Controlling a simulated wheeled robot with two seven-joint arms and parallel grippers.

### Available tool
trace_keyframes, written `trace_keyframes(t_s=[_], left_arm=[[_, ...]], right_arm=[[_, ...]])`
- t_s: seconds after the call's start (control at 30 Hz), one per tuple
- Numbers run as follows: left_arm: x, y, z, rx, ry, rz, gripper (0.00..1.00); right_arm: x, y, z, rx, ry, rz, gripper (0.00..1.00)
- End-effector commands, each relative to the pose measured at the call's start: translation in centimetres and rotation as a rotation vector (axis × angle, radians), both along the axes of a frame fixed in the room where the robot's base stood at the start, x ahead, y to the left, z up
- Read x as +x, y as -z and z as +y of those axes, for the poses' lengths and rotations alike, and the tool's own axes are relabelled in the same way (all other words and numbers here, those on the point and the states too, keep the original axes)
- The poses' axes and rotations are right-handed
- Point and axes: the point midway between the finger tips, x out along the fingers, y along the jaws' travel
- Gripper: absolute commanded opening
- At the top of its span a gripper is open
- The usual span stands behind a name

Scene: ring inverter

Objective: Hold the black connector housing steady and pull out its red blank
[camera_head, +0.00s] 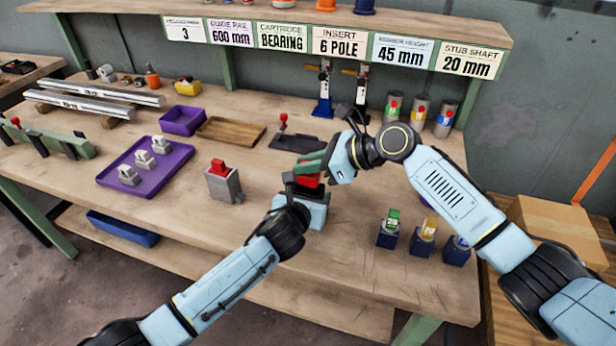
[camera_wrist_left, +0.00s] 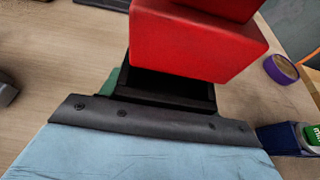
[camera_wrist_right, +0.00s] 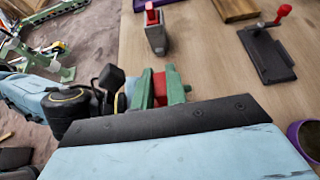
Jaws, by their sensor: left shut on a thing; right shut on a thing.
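The black connector housing (camera_wrist_left: 165,88) shows in the left wrist view, just beyond my left gripper's dark edge. My left gripper (camera_head: 299,189) is shut on it, its fingertips mostly hidden. The red blank (camera_wrist_left: 195,42) is above the housing and covers part of it; I cannot tell how far it sits inside. In the head view the red blank (camera_head: 309,179) shows between the two grippers. My right gripper (camera_head: 311,168) comes from the right. Its green fingers (camera_wrist_right: 160,90) are shut on the red blank, seen between them in the right wrist view.
A grey block with a red top (camera_head: 222,184) stands to the left. A black plate with a red-knobbed lever (camera_head: 295,141) lies behind. Several dark blue blocks (camera_head: 388,240) stand at the right front. A purple tray (camera_head: 120,188) holds grey parts. The wood between is clear.

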Motion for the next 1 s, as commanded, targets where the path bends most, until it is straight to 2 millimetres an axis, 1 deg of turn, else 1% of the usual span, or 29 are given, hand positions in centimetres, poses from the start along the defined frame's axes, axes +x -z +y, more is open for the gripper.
trace_keyframes(t_s=[0.03, 0.1, 0.2, 0.3, 0.43, 0.63, 0.67, 0.7, 0.83, 1.0], left_arm=[[0.0, 0.0, 0.0, 0.002, -0.001, 0.001, 0.29], [0.0, 0.0, 0.0, 0.002, -0.001, 0.001, 0.29], [0.0, 0.0, 0.0, 0.002, -0.001, 0.001, 0.29], [0.0, 0.0, 0.0, 0.002, -0.001, 0.001, 0.29], [0.0, 0.0, 0.0, 0.002, -0.001, 0.001, 0.29], [0.0, 0.0, 0.0, 0.002, -0.001, 0.001, 0.29], [0.0, 0.0, 0.0, 0.002, -0.001, 0.001, 0.63], [0.0, 0.0, 0.0, 0.002, -0.001, 0.001, 0.69], [0.0, 0.0, 0.0, 0.002, -0.001, 0.001, 0.86], [0.0, 0.0, 0.0, 0.0, 0.0, 0.0, 0.86]], right_arm=[[0.0, -1.2, 0.0, 0.0, 0.0, -0.006, 0.0], [0.0, -2.6, 0.0, 0.001, 0.0, -0.005, 0.0], [0.0, -4.1, 0.0, -0.001, 0.0, -0.003, 0.0], [0.0, -5.2, -0.1, -0.001, 0.001, -0.003, 0.0], [0.0, -5.7, -0.1, -0.002, 0.001, 0.001, 0.0], [0.0, -5.7, -0.1, -0.001, 0.001, 0.001, 0.0], [0.0, -5.7, -0.1, -0.001, 0.001, 0.001, 0.0], [0.0, -5.7, 0.0, -0.001, 0.001, 0.001, 0.0], [0.0, -5.7, -0.1, -0.001, 0.001, 0.001, 0.0], [0.0, -5.7, 0.0, -0.001, 0.001, 0.001, 0.0]])
